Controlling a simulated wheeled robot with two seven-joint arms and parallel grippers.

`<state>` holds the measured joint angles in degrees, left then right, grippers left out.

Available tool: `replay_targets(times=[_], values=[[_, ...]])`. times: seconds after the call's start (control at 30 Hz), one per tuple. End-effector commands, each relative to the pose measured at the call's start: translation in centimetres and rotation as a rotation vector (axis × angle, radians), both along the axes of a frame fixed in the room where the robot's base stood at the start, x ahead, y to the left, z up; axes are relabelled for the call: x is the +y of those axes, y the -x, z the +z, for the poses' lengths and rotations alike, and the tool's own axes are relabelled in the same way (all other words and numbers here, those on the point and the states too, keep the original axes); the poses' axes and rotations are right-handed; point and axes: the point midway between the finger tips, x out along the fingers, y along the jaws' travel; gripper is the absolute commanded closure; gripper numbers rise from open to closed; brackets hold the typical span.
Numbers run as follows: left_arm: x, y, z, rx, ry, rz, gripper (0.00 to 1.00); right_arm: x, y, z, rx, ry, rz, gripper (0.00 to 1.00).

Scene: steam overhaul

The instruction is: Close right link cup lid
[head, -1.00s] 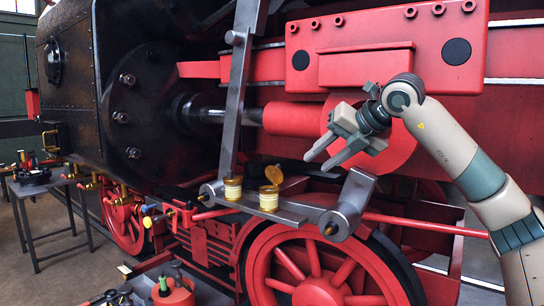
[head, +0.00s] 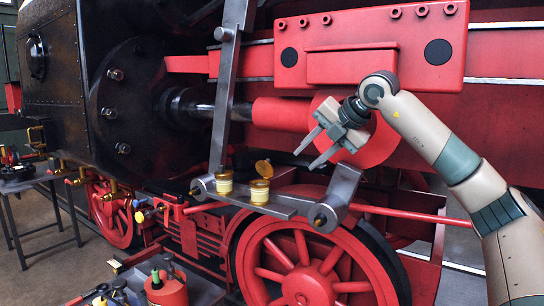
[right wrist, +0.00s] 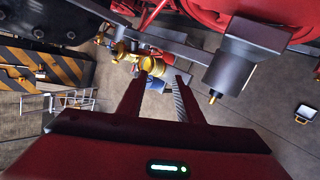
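The right link cup (head: 260,191) is a small cream-and-gold cup standing on the grey link bar. Its round gold lid (head: 264,168) stands raised above it, open. A similar left cup (head: 224,185) stands beside it; whether its lid is shut is hard to tell. My right gripper (head: 306,161) is open and empty, up and to the right of the right cup, its fingers pointing down-left, apart from the lid. In the right wrist view, gold cup parts (right wrist: 152,66) show just beyond the fingertips (right wrist: 161,76). My left gripper is not in view.
The grey link bar (head: 282,211) ends at a thick grey lever (head: 340,190) close below my right gripper. A tall grey rod (head: 224,90) rises left of the cups. A red wheel (head: 300,265) lies below. A red can (head: 168,290) stands at bottom left.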

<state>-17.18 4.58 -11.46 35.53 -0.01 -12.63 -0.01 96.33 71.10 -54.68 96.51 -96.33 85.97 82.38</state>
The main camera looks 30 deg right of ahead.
Motion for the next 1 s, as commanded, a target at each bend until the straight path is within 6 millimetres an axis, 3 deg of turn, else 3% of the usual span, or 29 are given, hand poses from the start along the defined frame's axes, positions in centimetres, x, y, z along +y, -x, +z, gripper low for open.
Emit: replay_targets(times=[0.67, 1.0], values=[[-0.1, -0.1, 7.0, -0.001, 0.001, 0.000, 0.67, 1.6, -10.6, 0.5, 0.003, 0.001, -0.001, 0.67], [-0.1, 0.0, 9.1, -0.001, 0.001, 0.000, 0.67, 2.0, -13.6, -2.8, 0.003, 0.000, -0.002, 0.67]])
